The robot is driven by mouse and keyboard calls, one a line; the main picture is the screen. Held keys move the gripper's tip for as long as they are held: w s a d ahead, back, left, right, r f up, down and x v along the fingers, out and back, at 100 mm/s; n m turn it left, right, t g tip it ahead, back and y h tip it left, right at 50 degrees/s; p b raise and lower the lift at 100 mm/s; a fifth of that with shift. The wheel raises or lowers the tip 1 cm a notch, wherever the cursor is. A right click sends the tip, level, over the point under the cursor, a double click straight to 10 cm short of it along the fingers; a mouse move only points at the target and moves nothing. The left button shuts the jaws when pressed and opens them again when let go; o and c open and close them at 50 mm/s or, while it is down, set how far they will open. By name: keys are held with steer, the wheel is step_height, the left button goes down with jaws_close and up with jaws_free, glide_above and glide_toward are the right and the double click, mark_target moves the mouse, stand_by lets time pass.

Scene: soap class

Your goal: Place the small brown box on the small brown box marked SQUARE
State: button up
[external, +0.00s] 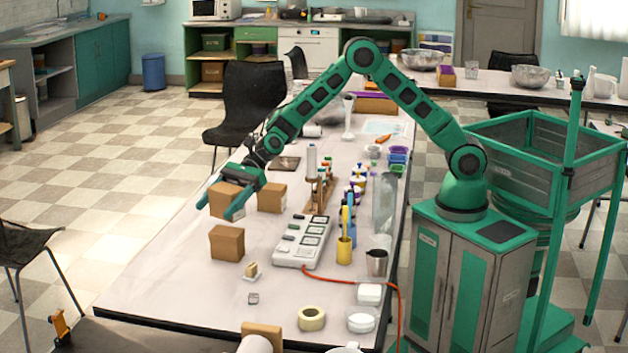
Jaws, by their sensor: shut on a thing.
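Three small brown boxes are near the far-left side of the long white table. My gripper (216,208) reaches down from the upper right and is shut on one small brown box (221,197), with a green finger on each side of it. A second brown box (272,196) stands just to the right of the held one. A third brown box (227,242) stands nearer the camera, below the gripper in the picture. I cannot read a SQUARE mark on any box. I cannot tell whether the held box touches the table (170,275).
A white power strip (303,241), a yellow cup (344,250) and a wooden rack (319,194) stand right of the boxes. A small tan block (251,271) and a tape roll (311,318) lie nearer the camera. The table's left front is clear.

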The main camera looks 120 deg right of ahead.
steer(key=shift+w+d+f, duration=0.15)
steer(key=shift+d+f, duration=0.25)
steer(key=shift+d, duration=0.2)
step_height(320, 180, down, 4)
steer(key=shift+r, duration=0.1)
steer(key=o, duration=1.1)
